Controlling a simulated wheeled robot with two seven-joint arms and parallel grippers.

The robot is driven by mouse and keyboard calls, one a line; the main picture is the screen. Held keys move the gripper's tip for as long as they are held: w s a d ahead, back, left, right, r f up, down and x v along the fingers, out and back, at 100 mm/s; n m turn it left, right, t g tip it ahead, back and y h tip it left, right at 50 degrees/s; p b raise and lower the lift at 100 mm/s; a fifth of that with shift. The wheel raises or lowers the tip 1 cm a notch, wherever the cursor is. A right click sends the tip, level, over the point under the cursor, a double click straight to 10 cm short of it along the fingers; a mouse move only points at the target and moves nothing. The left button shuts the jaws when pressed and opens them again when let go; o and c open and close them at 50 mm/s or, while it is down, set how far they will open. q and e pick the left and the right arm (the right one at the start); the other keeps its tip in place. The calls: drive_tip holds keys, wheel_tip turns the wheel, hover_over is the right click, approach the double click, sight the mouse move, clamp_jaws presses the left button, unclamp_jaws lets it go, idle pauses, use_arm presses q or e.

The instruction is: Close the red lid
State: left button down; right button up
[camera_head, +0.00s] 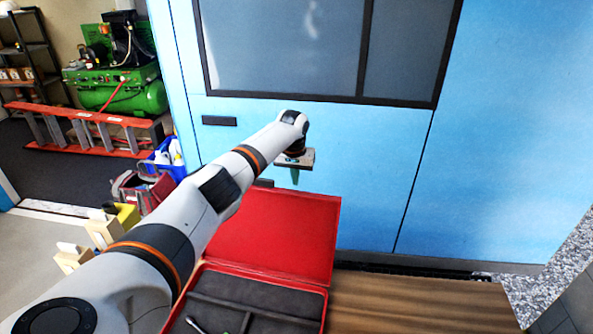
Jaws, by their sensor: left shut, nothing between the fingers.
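The red lid (290,235) stands open, raised at the back of a red case. The red case (310,286) lies on a wooden table and has a dark grey lining with compartments. A metal tool shows in its front left part, cut off by the frame. My left arm reaches in from the left, across the left part of the lid. My left gripper (294,176) is just behind and above the lid's upper edge, shut with nothing in it. Its fingertips look green and point down. I cannot tell whether it touches the lid. My right gripper is not in view.
The wooden table (420,303) is bare to the right of the case. A blue cabinet (375,160) with dark windows stands close behind. At the left are a green compressor (120,80), a red ladder (80,115) and a blue crate (165,160) with bottles.

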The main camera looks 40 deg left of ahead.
use_arm(q)
drive_tip(key=shift+s+d+r+p, duration=0.1)
drive_tip(key=shift+s+d+p, duration=0.15)
drive_tip(key=shift+s+p, duration=0.25)
drive_tip(key=shift+s+d+r+p, duration=0.1)
drive_tip(key=shift+s+d+p, duration=0.2)
drive_tip(key=shift+s, duration=0.35)
